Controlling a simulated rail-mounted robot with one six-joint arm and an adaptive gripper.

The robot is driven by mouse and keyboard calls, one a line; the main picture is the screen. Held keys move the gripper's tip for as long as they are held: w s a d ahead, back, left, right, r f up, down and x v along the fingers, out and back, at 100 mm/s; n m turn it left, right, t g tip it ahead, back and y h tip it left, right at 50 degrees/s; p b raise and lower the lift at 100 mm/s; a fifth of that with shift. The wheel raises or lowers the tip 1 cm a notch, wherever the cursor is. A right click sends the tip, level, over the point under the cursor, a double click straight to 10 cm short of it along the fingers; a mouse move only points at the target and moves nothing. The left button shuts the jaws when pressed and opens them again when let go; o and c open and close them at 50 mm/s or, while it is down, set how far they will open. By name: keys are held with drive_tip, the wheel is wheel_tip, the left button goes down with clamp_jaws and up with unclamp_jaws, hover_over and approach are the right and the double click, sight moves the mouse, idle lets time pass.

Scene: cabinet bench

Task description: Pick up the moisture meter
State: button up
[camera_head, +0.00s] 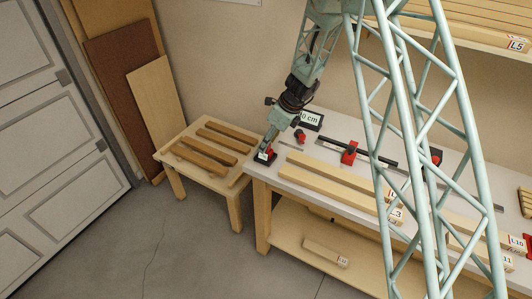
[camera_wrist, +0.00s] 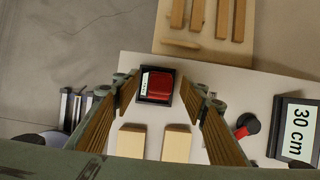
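A small red block-like item (camera_wrist: 160,86) sits in a black square holder (camera_wrist: 146,99) with a white label in the wrist view. It looks like the moisture meter, but its label is too small to read. In the head view the holder (camera_head: 262,161) is at the left end of the white bench top, partly hidden by my gripper. My gripper (camera_wrist: 159,92) is open, with its two fingers on either side of the holder in the wrist view. It points down at the item from above. I cannot tell whether the fingers touch it.
A red item with a black round part (camera_wrist: 246,125) lies beside a sign reading 30 cm (camera_wrist: 298,132). Long wooden boards (camera_head: 330,180) and a red clamp (camera_head: 349,152) lie on the bench (camera_head: 257,172). A low wooden table (camera_head: 215,187) with several slats stands at the left.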

drive_tip(key=shift+w+a+f, duration=0.15)
drive_tip(key=shift+a+f, duration=0.1)
drive_tip(key=shift+f, duration=0.4)
drive_tip(key=shift+c, duration=0.3)
drive_tip(key=c, duration=1)
drive_tip(key=shift+o, duration=0.2)
drive_tip(key=shift+r, duration=0.1)
drive_tip(key=shift+r, duration=1.6)
drive_tip(key=shift+d+r, duration=0.1)
drive_tip(key=shift+d, duration=0.05)
drive_tip(key=s+d+r+b, duration=0.1)
drive_tip(key=s+d+b, duration=0.2)
drive_tip(key=s+d, duration=0.7)
drive_tip(key=shift+s+d+r, duration=0.2)
drive_tip(key=shift+s+d, duration=0.1)
drive_tip(key=shift+s, duration=0.6)
